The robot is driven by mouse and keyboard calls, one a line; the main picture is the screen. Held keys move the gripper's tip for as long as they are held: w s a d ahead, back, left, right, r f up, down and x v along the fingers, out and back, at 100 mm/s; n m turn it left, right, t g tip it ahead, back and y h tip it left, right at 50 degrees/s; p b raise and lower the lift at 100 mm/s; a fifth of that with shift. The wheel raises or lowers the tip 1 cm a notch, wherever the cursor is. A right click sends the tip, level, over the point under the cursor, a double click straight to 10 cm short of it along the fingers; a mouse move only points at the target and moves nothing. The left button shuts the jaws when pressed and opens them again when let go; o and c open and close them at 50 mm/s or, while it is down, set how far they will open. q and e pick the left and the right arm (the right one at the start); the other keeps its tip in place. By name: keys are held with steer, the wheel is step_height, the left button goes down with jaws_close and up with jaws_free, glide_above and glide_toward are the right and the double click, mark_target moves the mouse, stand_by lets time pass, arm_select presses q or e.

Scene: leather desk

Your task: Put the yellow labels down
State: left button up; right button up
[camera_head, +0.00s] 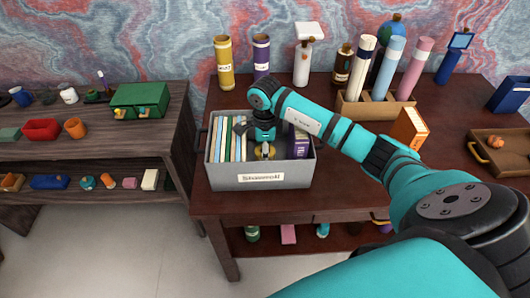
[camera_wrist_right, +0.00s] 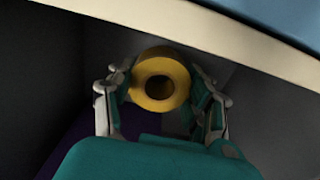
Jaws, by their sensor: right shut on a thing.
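The yellow labels (camera_wrist_right: 160,80) are a yellow roll with a dark round hole, seen end-on in the right wrist view. My right gripper (camera_wrist_right: 161,98) is shut on the roll, with a finger on each side of it. In the head view the roll (camera_head: 266,151) shows as a small yellow patch under my right gripper (camera_head: 264,146), inside a grey box (camera_head: 240,179) with a label on its front. Whether the roll touches the box's floor is hidden. My left gripper is not in view.
Upright books or folders (camera_head: 228,140) fill the box's left part; a purple box (camera_head: 299,143) stands at its right. Behind are a yellow tube (camera_head: 224,64) and a purple tube (camera_head: 261,57). An orange box (camera_head: 409,128) and wooden tray (camera_head: 507,148) lie right. Dark desk is bare between.

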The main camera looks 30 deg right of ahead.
steer(key=shift+f, duration=0.55)
steer(key=shift+f, duration=0.2)
steer(key=o, duration=1.1)
steer(key=shift+o, duration=0.2)
steer(key=shift+r, duration=0.1)
steer(key=shift+r, duration=0.3)
step_height(320, 180, up, 12)
steer(key=b, duration=0.2)
steer(key=shift+f, duration=0.15)
